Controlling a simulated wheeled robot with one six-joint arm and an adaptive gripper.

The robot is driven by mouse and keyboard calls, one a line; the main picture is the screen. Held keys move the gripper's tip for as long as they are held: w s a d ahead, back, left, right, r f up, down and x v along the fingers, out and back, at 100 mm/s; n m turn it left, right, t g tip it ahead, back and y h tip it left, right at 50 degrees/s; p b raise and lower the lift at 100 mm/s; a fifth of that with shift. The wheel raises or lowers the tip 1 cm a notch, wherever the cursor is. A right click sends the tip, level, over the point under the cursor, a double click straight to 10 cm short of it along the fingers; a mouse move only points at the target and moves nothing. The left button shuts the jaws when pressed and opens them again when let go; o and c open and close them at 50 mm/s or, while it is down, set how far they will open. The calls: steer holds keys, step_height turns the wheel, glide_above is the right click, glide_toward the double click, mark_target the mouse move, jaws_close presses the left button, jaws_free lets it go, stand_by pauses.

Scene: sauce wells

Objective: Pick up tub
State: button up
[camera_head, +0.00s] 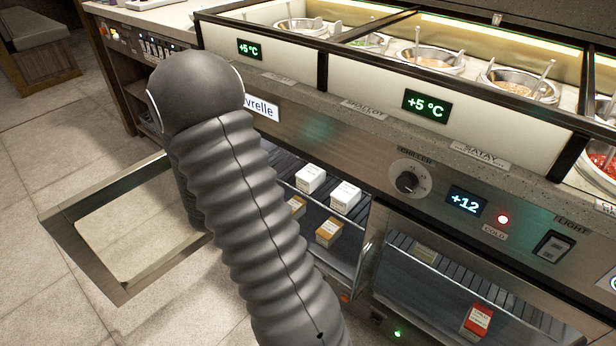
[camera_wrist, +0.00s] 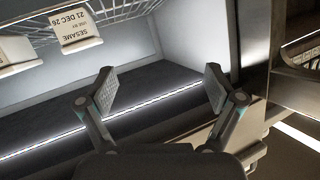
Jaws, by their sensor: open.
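In the wrist view, a tub (camera_wrist: 80,28) with an upside-down "SESAME, 21 DEC 26" label is at the upper left. A second, partly cut-off tub (camera_wrist: 15,52) is left of it. My gripper (camera_wrist: 160,88) is open, with nothing between its fingers, and apart from both tubs, which lie up and left of it in the picture. My arm hides the gripper in the head view.
The chiller door (camera_head: 75,247) hangs open at the left. A closed glass-fronted compartment at the right holds a red-and-white box (camera_head: 478,320). The counter above has sauce wells (camera_head: 433,60) with spoons. The wrist view shows the wire rack (camera_wrist: 125,12) and an LED strip.

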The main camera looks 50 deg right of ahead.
steer(key=s+d+f+m+g+h, duration=0.2)
steer(key=s+d+f+g+h, duration=0.25)
steer(key=s, duration=0.25)
glide_toward(311, 170)
steer(key=shift+g+h, duration=0.35)
steer(key=d, duration=0.4)
steer(key=shift+d+f, duration=0.1)
steer(key=shift+f, duration=0.15)
steer(key=shift+w+d+f+p, duration=0.1)
steer(key=shift+w+d+p, duration=0.1)
steer(key=shift+d, duration=0.75)
steer(key=shift+w+d+r+p, duration=0.1)
steer(key=shift+w+d+p, duration=0.05)
steer(key=shift+d, duration=0.85)
steer(key=shift+w+d+f+p, duration=0.1)
steer(key=shift+w+d+p, duration=0.1)
steer(key=shift+d, duration=0.75)
steer(key=c, duration=1.4)
